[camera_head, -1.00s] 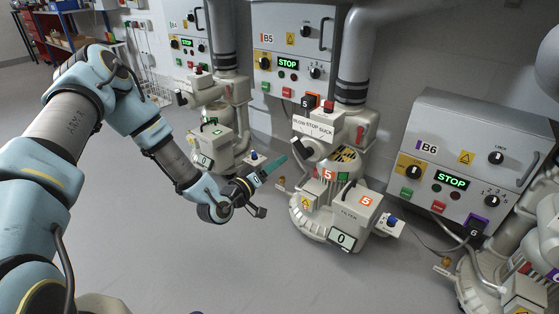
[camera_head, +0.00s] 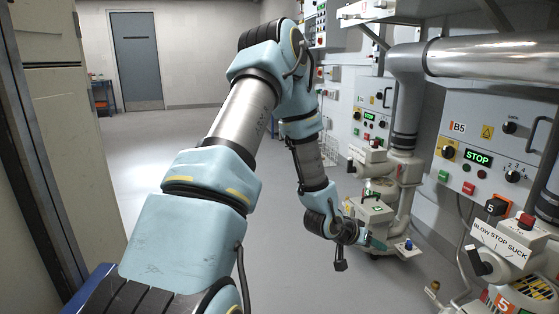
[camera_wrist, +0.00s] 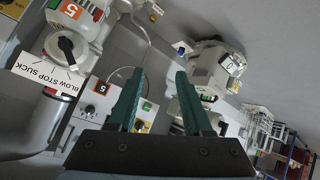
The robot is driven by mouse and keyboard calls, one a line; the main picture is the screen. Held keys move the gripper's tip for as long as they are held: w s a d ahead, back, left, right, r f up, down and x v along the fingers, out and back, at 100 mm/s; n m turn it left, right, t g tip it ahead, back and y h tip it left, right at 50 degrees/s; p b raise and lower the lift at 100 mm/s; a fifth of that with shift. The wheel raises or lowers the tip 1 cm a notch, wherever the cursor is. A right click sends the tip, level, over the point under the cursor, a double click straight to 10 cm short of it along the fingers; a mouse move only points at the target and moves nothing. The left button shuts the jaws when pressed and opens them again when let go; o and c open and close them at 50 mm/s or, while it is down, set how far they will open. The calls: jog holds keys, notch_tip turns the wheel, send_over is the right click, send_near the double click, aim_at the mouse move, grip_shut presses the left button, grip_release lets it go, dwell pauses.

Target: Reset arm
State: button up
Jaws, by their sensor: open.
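My gripper (camera_head: 366,240) is in front of the blower machines at the right in the head view, held above the floor. In the wrist view its two green fingers (camera_wrist: 158,100) are apart with nothing between them. The blower marked 5 (camera_head: 508,255) stands at the lower right of the head view, with a BLOW STOP SUCK label and a black knob. It also shows at the upper left of the wrist view (camera_wrist: 75,25). Panel B5 (camera_head: 490,150) on the wall has a green STOP display.
Another blower (camera_head: 375,210) stands behind my gripper along the right wall. A silver pipe (camera_head: 490,55) runs overhead at the right. A grey door (camera_head: 137,60) is in the far wall. A pale cabinet (camera_head: 70,130) stands close at the left. The floor between is open.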

jog(key=a+r+n+y, duration=0.1)
jog(key=a+r+y, duration=0.2)
jog(key=a, duration=0.7)
jog(key=a+r+n+y, duration=0.1)
jog(key=a+r+y, duration=0.3)
jog(key=a, duration=0.6)
jog(key=s+a+r+n+g+y, duration=0.25)
jog(key=s+a+r+n, duration=0.35)
jog(key=s+a, duration=0.65)
notch_tip(320, 180, up, 34)
jog(key=w+m+p, duration=0.1)
jog(key=p, duration=3.1)
jog(key=shift+m+g+p, duration=0.3)
jog(key=shift+g+p, duration=0.05)
jog(key=shift+p, duration=0.05)
